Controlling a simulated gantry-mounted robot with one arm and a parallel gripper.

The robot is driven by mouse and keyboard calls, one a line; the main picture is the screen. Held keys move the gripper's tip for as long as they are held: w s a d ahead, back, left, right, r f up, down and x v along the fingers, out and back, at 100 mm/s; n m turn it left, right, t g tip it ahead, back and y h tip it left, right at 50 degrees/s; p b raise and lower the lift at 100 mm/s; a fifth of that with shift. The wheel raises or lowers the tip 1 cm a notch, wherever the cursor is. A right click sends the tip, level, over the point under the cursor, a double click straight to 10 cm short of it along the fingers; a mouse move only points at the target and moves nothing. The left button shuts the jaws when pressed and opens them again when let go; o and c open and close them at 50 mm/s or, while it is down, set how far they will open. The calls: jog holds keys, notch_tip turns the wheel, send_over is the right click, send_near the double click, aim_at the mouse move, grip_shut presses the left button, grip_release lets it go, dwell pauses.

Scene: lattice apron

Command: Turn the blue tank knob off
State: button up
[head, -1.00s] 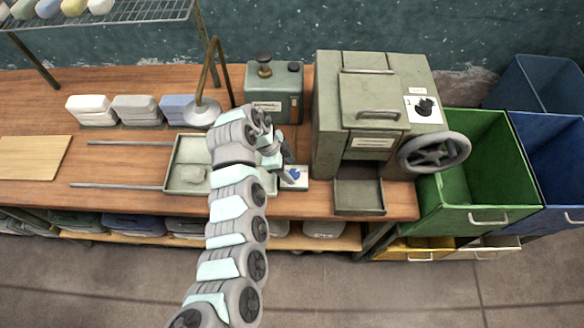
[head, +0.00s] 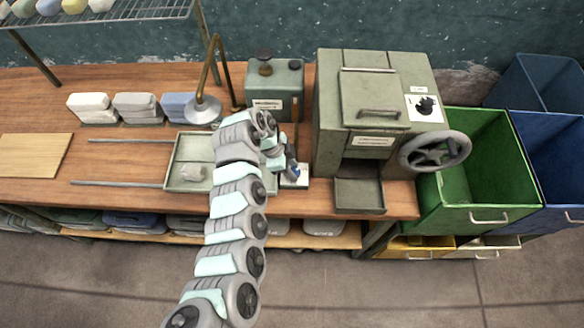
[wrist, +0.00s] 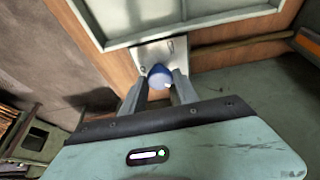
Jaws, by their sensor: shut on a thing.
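The blue tank knob (wrist: 159,76) sits on a small pale plate (wrist: 150,52) at the edge of the wooden bench. In the wrist view my gripper (wrist: 159,82) has its two fingers on either side of the knob, shut on it. In the head view my gripper (head: 291,170) is over the plate, right of the shallow tray, and hides most of the knob. The green-grey tank (head: 275,92) stands behind, with a dark cap on top. The knob's exact turn angle is hard to tell.
A metal box machine with a handwheel (head: 436,151) stands close on the right. The shallow tray (head: 172,178) lies left of my gripper, partly behind my arm. A lamp (head: 202,110) stands behind. Green (head: 480,220) and blue bins are far right.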

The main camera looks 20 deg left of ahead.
grip_shut()
jog(key=shift+d+r, duration=0.1)
jog(key=shift+n+p, duration=0.35)
jog(key=shift+n, duration=0.05)
jog(key=n+t+p, duration=0.1)
jog(key=n, duration=0.1)
jog(key=shift+d+n, duration=0.1)
jog(key=shift+n, duration=0.2)
jog(key=n, duration=0.1)
jog(key=n+t+y, duration=0.1)
jog(key=n, duration=0.1)
jog(key=shift+s+d+n, duration=0.15)
jog(key=shift+s+n, duration=0.05)
jog(key=shift+n, duration=0.1)
jog(key=n+y, duration=0.1)
jog(key=n, duration=0.1)
jog(key=n+y, duration=0.1)
jog(key=n, duration=0.2)
jog(key=shift+s+d+t+y, duration=0.1)
jog(key=shift+d+t+y, duration=0.05)
jog(key=shift+t+y, duration=0.2)
jog(key=n+y, duration=0.1)
jog(key=n, duration=0.2)
jog(key=n+y+b, duration=0.1)
jog(key=n, duration=0.1)
jog(key=shift+d+n, duration=0.1)
jog(key=shift+n, duration=0.3)
